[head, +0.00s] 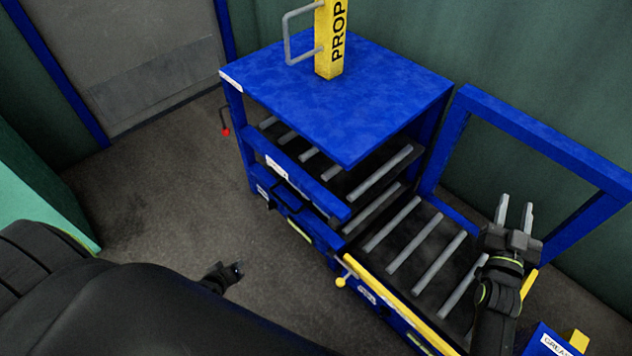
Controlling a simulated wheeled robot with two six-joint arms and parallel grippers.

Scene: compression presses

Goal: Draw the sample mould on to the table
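A roller table (398,232) with grey rollers and a yellow front rail sits low in the centre right, and I see no mould on its visible rollers. To its left stands a blue press-like frame (345,95) with a flat top and more rollers inside. A black handle (289,197) is on its front. I cannot make out a sample mould; the frame's interior is partly hidden by its top. My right gripper (515,208) is over the right part of the roller table, fingers apart and empty. My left gripper (238,268) is small and dark over the floor; its fingers are unclear.
A yellow post (330,40) marked PROP, with a grey handle, stands on the blue top. A blue upright frame (540,140) rises behind the rollers. A labelled blue box (550,343) is at the bottom right. Floor (160,210) left of the press is clear.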

